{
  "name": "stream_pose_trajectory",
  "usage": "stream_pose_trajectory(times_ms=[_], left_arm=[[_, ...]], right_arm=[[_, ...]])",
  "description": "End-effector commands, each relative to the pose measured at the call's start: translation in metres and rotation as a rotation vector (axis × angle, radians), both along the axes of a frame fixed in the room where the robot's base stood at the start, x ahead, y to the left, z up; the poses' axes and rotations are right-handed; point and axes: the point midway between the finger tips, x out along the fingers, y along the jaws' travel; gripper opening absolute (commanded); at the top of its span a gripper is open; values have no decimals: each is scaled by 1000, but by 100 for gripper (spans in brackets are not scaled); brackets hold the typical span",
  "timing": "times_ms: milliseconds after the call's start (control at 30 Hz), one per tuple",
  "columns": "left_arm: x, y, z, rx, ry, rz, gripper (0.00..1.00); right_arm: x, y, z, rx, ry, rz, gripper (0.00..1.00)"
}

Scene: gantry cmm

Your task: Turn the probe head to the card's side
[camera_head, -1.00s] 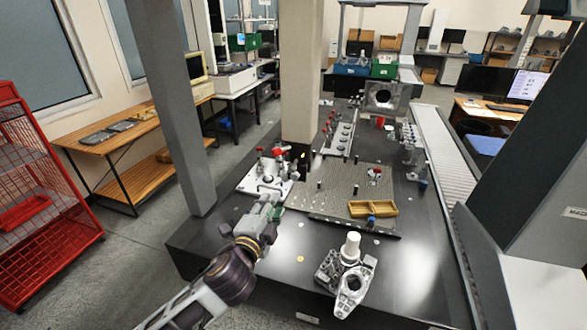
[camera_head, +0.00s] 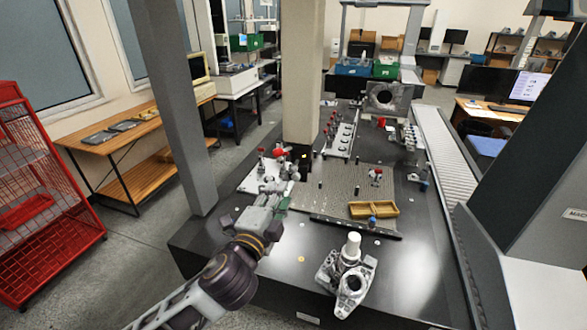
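A dark probe head (camera_head: 302,157), small and hard to make out, is at the lower end of the pale vertical column (camera_head: 303,85), above the black table. I cannot pick out a card or tell which way the head faces. My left gripper (camera_head: 285,195) reaches in from the lower left. It is in front of and below the probe head in the picture, beside the white fixture plate (camera_head: 252,184). Its grey-green fingers are small, and I cannot see whether they are apart or hold anything. My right gripper is out of view.
Red-topped parts (camera_head: 279,152) stand on the white plate close to my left gripper. A perforated plate (camera_head: 340,185) carries a yellow tray (camera_head: 373,209) near its front. A grey casting with a white cylinder (camera_head: 345,268) stands at the front. The black table (camera_head: 420,250) is bare around it.

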Motion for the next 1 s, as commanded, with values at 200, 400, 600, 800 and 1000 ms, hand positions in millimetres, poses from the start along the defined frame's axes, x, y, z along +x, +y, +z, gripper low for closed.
stream_pose_trajectory(times_ms=[200,400,600,800,1000], left_arm=[[19,-6,2,-2,-2,-1,31],[38,-13,2,-2,0,0,31],[57,-19,2,0,-1,-1,31],[75,-25,2,0,-1,-1,31],[94,-31,2,-1,-1,0,31]], right_arm=[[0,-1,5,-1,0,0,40],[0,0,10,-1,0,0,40],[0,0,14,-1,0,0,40],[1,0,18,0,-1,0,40],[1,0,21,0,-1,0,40]])
